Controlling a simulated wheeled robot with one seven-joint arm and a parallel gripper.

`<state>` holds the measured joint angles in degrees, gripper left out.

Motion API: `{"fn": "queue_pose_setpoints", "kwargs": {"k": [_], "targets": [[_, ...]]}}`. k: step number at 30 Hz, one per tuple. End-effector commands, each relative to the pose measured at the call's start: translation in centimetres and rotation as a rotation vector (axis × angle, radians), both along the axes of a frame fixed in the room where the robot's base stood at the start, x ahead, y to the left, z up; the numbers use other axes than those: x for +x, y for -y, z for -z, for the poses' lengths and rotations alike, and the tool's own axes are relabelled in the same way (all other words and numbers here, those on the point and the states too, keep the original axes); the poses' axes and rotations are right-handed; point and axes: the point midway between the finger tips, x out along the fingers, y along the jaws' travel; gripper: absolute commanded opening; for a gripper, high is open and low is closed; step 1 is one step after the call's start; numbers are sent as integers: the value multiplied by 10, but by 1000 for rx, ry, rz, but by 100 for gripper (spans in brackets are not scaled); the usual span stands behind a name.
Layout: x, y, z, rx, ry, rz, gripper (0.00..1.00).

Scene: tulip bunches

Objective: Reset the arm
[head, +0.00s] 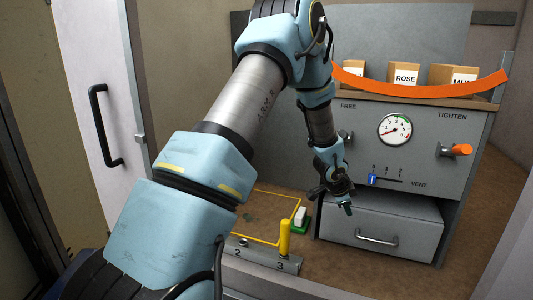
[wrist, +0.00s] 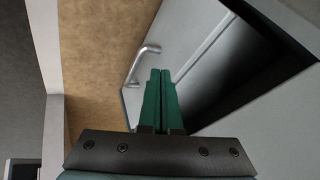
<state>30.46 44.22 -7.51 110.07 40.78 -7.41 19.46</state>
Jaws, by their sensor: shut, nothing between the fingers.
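My gripper (head: 346,208) hangs in front of the grey cabinet, just above the drawer (head: 385,225). In the wrist view its two green fingers (wrist: 160,75) are pressed together with nothing between them. My blue and silver arm reaches from the lower left, up to a bend at the top and down to the gripper. The drawer looks pulled out, and its handle (head: 377,238) also shows in the wrist view just left of the fingertips.
The cabinet's panel has a gauge (head: 395,130), an orange knob (head: 460,149) and a blue slider (head: 372,179). Labelled boxes (head: 404,75) stand on top behind an orange strip (head: 425,90). A yellow post (head: 284,238) stands on a numbered grey block. A white door (head: 95,70) is left.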

Motion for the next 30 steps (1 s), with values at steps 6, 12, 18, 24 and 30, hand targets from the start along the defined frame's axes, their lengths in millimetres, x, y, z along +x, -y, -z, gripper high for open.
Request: {"fn": "queue_pose_setpoints", "kwargs": {"k": [6,12,18,24,30], "targets": [[0,-150,-61,49,-123,-490,0],[-60,-275,-102,47,-289,-975,0],[-139,-343,-122,2,-452,-1353,0],[-175,-360,-127,-28,-533,-1505,0],[-178,-361,-127,-29,-540,-1515,0]]}}
